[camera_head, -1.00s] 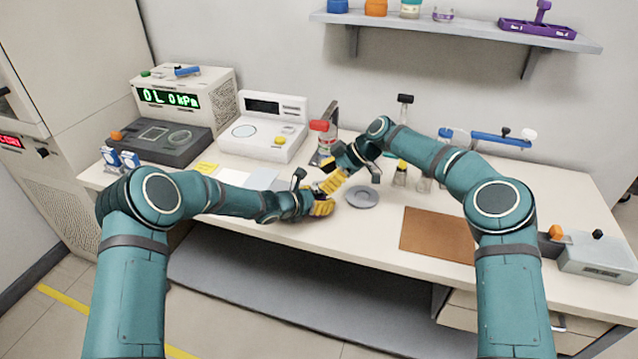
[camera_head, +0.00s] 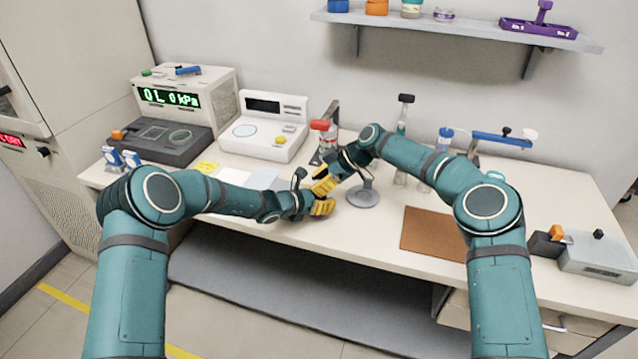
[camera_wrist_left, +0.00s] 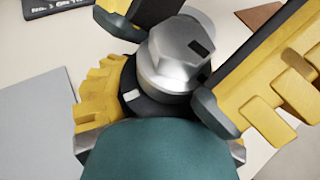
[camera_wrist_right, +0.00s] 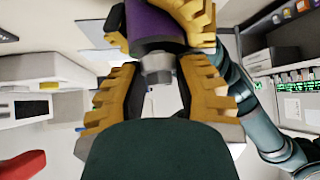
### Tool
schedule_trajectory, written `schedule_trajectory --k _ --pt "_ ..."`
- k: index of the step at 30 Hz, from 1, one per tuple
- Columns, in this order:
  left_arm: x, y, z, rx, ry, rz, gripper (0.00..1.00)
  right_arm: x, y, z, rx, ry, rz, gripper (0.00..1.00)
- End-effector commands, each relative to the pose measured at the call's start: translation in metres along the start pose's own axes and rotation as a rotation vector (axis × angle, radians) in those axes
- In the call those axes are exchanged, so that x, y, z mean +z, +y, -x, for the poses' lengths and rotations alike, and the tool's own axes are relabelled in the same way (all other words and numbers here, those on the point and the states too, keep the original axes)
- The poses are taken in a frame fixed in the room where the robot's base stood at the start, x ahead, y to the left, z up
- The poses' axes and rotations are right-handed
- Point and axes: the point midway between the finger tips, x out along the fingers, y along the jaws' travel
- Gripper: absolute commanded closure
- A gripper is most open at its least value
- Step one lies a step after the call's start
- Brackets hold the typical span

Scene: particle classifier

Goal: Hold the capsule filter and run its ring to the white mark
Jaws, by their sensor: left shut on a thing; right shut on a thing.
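The capsule filter has a purple body (camera_wrist_right: 155,22), which shows in the right wrist view between the yellow fingers of my left gripper (camera_head: 318,203). At its end is a silver six-sided ring (camera_wrist_left: 172,62) with a dark mark (camera_wrist_left: 201,47). Below the ring, in the left wrist view, is a dark collar with a white mark (camera_wrist_left: 132,96). The dark mark and white mark are apart. My right gripper (camera_head: 325,182) is shut on the silver ring, its fingers on both sides. My left gripper is shut on the body. In the head view the grippers hide the filter.
A grey round stand (camera_head: 363,197) is close to the right of the grippers. A brown mat (camera_head: 432,232) lies to the right. A white instrument (camera_head: 265,128) stands back left.

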Motion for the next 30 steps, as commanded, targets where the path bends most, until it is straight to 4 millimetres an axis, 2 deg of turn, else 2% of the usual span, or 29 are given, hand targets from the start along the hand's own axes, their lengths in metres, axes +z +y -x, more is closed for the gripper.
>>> schedule_trajectory --k 20,21,23,24,30 --pt "0.0036 -0.0026 -0.0011 -0.005 -0.007 -0.001 0.97 -0.0007 -0.0003 -0.0007 0.095 0.002 -0.093 1.0" --pt "0.0036 -0.0026 -0.0011 -0.005 -0.007 -0.001 0.97 -0.0007 -0.0003 -0.0007 0.095 0.002 -0.093 0.62" --pt "0.0036 -0.0027 -0.0012 -0.005 -0.007 -0.001 0.97 -0.0007 -0.0004 -0.0007 0.095 0.002 -0.093 0.41" --pt "0.0036 -0.0025 -0.0011 -0.005 -0.007 -0.001 0.97 -0.0007 -0.0005 -0.0007 0.094 0.002 -0.093 0.34" --pt "0.0029 -0.0014 -0.0006 -0.003 -0.005 -0.001 0.97 -0.0005 -0.0005 -0.0005 0.094 0.001 -0.093 0.34"
